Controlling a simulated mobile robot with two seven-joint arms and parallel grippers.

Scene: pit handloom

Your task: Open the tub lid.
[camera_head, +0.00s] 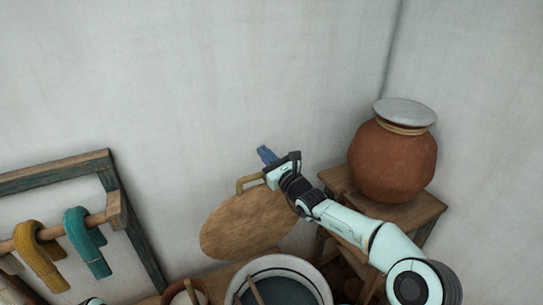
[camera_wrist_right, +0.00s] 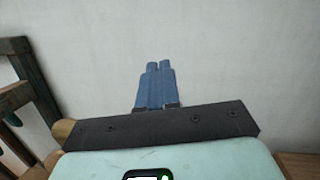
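The round brown tub lid (camera_head: 247,226) is raised and tilted up at the back of the tub, near the wall. Its tan handle (camera_head: 241,184) shows at the lid's upper edge. The tub (camera_head: 322,283) has a pale rim and stands open below, with dark contents. My right gripper (camera_head: 266,154) is by the handle, its blue fingers pointing past it toward the wall. In the right wrist view the fingers (camera_wrist_right: 155,85) are together with nothing seen between them. Part of the handle is hidden behind the gripper. My left gripper does not show.
A clay pot (camera_head: 392,162) with a grey cover (camera_head: 405,111) stands on a wooden stool (camera_head: 421,211) to the right, close to my right arm. A wooden rack (camera_head: 60,178) with yellow (camera_head: 38,258) and teal (camera_head: 86,243) yarn hanks stands left. A small brown pot (camera_head: 203,292) sits beside the tub.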

